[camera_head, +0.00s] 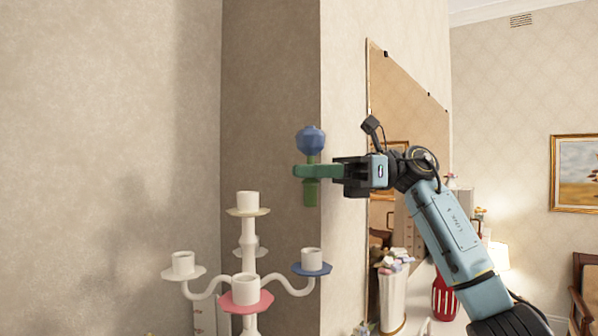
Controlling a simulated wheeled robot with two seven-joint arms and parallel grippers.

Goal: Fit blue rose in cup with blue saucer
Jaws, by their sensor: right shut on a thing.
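The blue rose (311,140) has a blue head on a green stem with a side piece. My right gripper (340,172) comes in from the right and is shut on the green side piece, holding the rose upright in the air. The white cup with the blue saucer (312,260) is on the right branch of a white candelabra (248,232). The stem's lower end is above this cup, apart from it. The cups on the candelabra look empty from here, though their insides are hidden. My left gripper is not in view.
Other cups stand close by: one with a pink saucer (246,301) in front, a tall central one (247,201), and a left one (183,263). A wall corner is behind. A mirror (410,110), a white vase (393,297) and a red vase (445,299) are at right.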

